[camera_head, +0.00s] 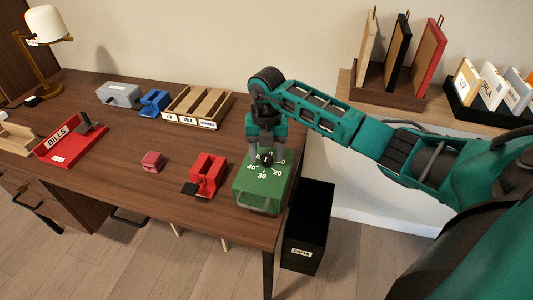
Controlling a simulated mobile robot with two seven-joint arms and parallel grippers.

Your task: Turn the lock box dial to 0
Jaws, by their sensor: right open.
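The green lock box (258,194) sits at the right end of the desk, with a handle at its front. White numbers, 20, 30 and 40 among them, ring a dark dial (267,158) on its top. My right gripper (265,150) points down over the dial, its fingers open on either side of it. I cannot tell whether the fingers touch the dial. The gripper partly hides the far numbers and the dial's pointer. My left gripper is not in view.
A red holder (207,174) stands just left of the box, and a small red block (152,161) lies further left. A wooden divided tray (197,106) is behind. A black bin (309,225) stands on the floor beside the desk. The desk's middle is clear.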

